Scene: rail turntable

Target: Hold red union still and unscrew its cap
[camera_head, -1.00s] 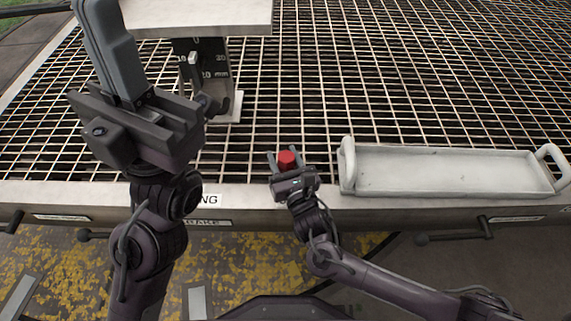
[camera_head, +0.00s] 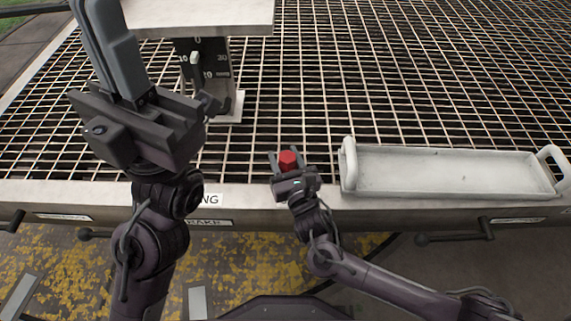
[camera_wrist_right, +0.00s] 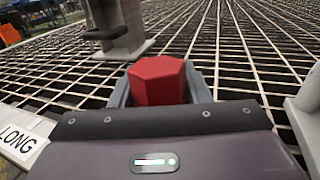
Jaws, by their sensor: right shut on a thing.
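The red union (camera_head: 288,160) is a small red piece over the near edge of the grating, left of the tray. In the right wrist view its hexagonal red body (camera_wrist_right: 158,80) stands up between my fingers. My right gripper (camera_head: 274,163) is shut on it, one finger on each side. Its lower part is hidden behind my gripper, and I cannot make out a separate cap. My left gripper (camera_head: 112,50) is raised at the left, fingers upward, apart from the union. Its fingers overlap from this angle, so their gap does not show.
A white tray (camera_head: 450,174) with end handles lies right of my right gripper. A bracket (camera_head: 213,75) with a marked scale stands at the back left under a pale plate (camera_head: 200,18). The grating behind the union is clear.

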